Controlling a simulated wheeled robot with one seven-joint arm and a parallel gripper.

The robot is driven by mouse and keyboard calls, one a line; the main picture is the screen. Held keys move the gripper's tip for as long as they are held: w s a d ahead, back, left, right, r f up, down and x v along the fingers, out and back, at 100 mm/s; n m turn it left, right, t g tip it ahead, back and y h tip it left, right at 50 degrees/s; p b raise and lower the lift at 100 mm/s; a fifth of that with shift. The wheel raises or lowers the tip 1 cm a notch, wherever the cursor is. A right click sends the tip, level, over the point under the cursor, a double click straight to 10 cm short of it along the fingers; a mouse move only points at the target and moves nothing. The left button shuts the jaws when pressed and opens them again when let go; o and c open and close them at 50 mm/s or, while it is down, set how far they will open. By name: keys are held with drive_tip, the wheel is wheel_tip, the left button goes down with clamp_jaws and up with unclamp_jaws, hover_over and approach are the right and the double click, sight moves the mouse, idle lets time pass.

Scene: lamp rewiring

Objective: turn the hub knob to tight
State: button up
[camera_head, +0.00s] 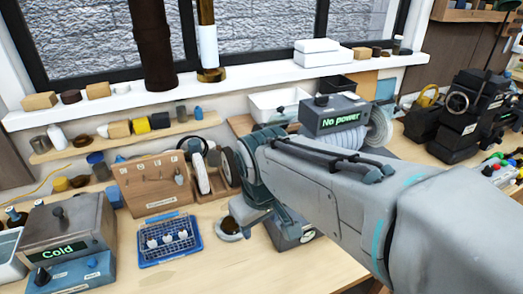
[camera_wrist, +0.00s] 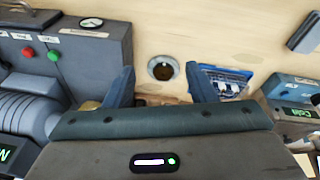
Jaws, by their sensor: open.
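My gripper (camera_wrist: 158,84) is open in the wrist view, its two blue-grey fingers apart with nothing between them. A round grey dish with a brown centre (camera_wrist: 162,68) shows on the table beyond the gap; it also shows in the head view (camera_head: 230,230), just left of my gripper. In the head view my arm hides the fingertips and part of the bench. I cannot make out a knob that is clearly the hub knob. A grey box marked "No power" (camera_head: 336,116) stands behind my arm, beside a pale ribbed coil (camera_head: 376,134).
Two upright wheels (camera_head: 201,172) stand close left of my arm. A blue tray (camera_head: 166,241) with white pieces and a grey "Cold" box (camera_head: 68,228) are at the left. A grey box with red and green buttons (camera_wrist: 40,75) is left in the wrist view.

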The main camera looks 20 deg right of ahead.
drive_tip(key=w+d+f+n+g+h+b, duration=0.2)
drive_tip(key=w+f+n+h, duration=0.15)
drive_tip(key=w+n, duration=0.35)
drive_tip(key=w+d+f+n+g+h+b, duration=0.1)
drive_tip(key=w+d+f+n+g+h, duration=0.15)
drive_tip(key=w+n+h, duration=0.45)
drive_tip(key=w+a+r+n+t+h+b, duration=0.15)
drive_tip(key=w+a+n+h, duration=0.5)
drive_tip(key=w, duration=0.65)
drive_tip(key=d+m+p, duration=0.2)
drive_tip(key=d, duration=1)
drive_tip(key=shift+s+f, duration=0.15)
drive_tip(key=shift+s, duration=0.05)
drive_tip(key=c, duration=1)
